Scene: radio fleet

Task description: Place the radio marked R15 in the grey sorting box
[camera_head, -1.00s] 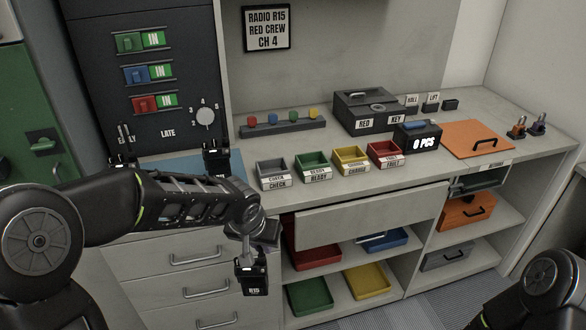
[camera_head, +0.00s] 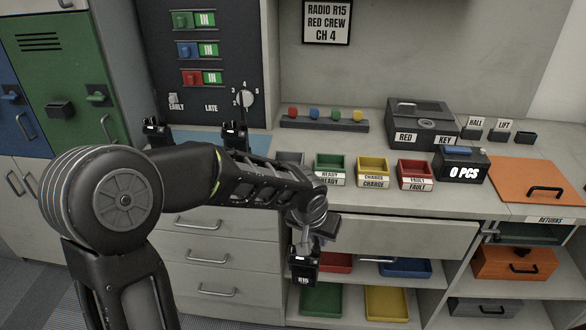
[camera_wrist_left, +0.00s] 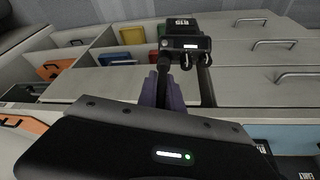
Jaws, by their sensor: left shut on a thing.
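The black radio marked R15 (camera_head: 303,271) hangs from my left gripper (camera_head: 305,247), in front of the cabinet and below the counter top. The gripper is shut on its upper end. In the left wrist view the radio (camera_wrist_left: 181,30) shows beyond the fingers (camera_wrist_left: 180,82), its lettering upside down. The grey sorting box (camera_head: 291,157) stands on the counter at the left end of the box row. My left arm hides most of it; only part of its rim shows. My right gripper is out of view.
Green (camera_head: 330,169), yellow (camera_head: 373,172) and red (camera_head: 415,174) boxes continue the row. Two other radios stand on the blue mat (camera_head: 192,143). Coloured trays lie on the shelves below.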

